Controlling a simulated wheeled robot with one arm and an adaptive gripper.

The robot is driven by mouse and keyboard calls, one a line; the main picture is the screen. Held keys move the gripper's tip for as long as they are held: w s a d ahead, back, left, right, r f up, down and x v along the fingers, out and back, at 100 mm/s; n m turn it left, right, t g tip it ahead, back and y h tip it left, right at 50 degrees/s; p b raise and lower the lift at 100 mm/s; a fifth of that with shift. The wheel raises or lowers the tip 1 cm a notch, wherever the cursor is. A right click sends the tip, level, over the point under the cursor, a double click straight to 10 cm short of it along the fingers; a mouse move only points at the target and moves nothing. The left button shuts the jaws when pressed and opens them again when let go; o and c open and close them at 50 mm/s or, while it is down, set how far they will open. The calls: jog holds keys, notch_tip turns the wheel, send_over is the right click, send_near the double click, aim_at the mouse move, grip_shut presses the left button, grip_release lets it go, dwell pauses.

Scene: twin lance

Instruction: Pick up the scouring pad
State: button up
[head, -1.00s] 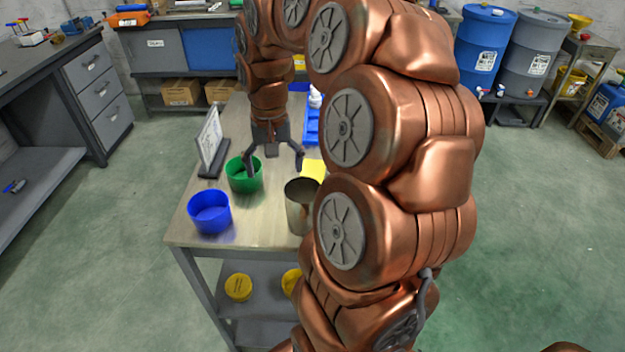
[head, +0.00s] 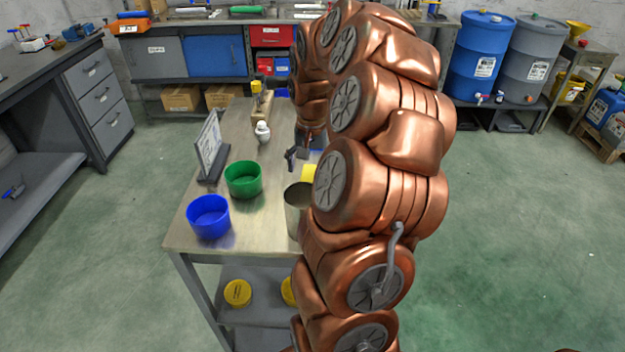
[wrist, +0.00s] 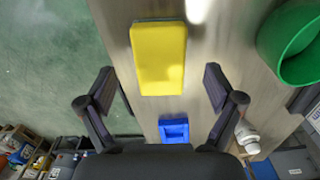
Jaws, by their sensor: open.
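The scouring pad (wrist: 158,58), yellow with a thin dark green edge, lies on the table in the wrist view. In the head view only a small part of the yellow pad (head: 309,173) shows beside my arm. My gripper (wrist: 158,79) is open and empty. Its two fingers stand apart on either side of the pad's near end in the wrist picture, with the pad framed between them. I cannot tell how high it is above the pad.
A green bowl (head: 243,181), a blue bowl (head: 209,218) and a metal can (head: 296,203) stand on the table (head: 262,228). A sign (head: 210,147) and a white bottle (head: 262,132) stand further back. A blue tray (wrist: 174,130) lies near the pad.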

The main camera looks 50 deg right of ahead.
aim_at(312, 178)
jog(key=shift+f+p, duration=0.45)
jog(key=shift+f, duration=1.55)
jog(key=shift+c, duration=0.4)
jog(key=c, duration=1)
jog(key=shift+o, duration=0.2)
jog(key=shift+r, duration=0.1)
notch_tip(312, 178, up, 10)
jog(key=shift+f+b, duration=0.1)
jog(key=shift+b, duration=0.9)
